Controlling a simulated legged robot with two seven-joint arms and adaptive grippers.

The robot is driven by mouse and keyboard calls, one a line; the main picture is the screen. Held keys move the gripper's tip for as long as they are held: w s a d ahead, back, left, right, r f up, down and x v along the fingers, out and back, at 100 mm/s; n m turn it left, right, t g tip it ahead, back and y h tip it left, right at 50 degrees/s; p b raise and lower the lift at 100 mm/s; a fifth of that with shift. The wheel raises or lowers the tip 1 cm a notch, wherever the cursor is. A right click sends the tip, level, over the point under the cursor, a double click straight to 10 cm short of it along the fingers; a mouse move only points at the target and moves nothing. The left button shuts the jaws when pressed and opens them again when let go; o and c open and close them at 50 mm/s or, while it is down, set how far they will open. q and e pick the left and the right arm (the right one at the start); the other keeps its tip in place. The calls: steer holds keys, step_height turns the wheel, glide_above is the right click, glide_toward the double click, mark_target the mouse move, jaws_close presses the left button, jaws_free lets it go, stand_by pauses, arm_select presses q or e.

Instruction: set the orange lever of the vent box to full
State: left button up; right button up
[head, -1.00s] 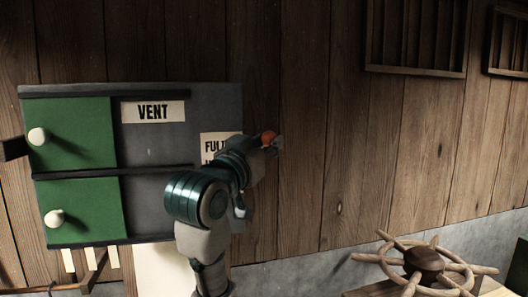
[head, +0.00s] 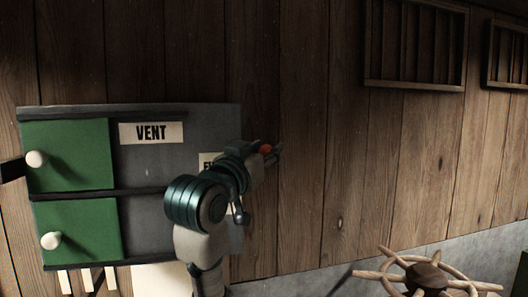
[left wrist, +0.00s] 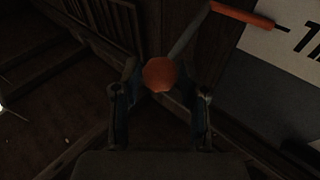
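The grey vent box (head: 165,215) with a VENT label hangs on the plank wall at left in the head view. Its lever ends in an orange ball knob (head: 265,149) beyond the box's right edge. My left gripper (head: 267,152) is at this knob, and my left arm hides most of the FULL label (head: 207,162). In the left wrist view the orange knob (left wrist: 158,73) sits between the fingers of my left gripper (left wrist: 159,82). Gaps show beside the knob, so the fingers look open around it. A grey shaft runs from the knob up toward the box. An orange pointer (left wrist: 243,15) lies near the white label plate. My right gripper is out of view.
Two green doors (head: 70,155) with white knobs cover the box's left part. A wooden spoked wheel (head: 425,275) stands at lower right. Slatted wall frames (head: 415,45) hang at upper right. The wall right of the box is clear.

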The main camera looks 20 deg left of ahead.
arm_select(q)
steer(key=shift+o, duration=0.3)
steer(key=shift+w+f, duration=0.25)
steer(key=shift+w, duration=0.3)
steer(key=v, duration=1.1)
steer(key=shift+s+f, duration=0.2)
steer(key=shift+s, duration=0.2)
steer(key=shift+a, duration=0.1)
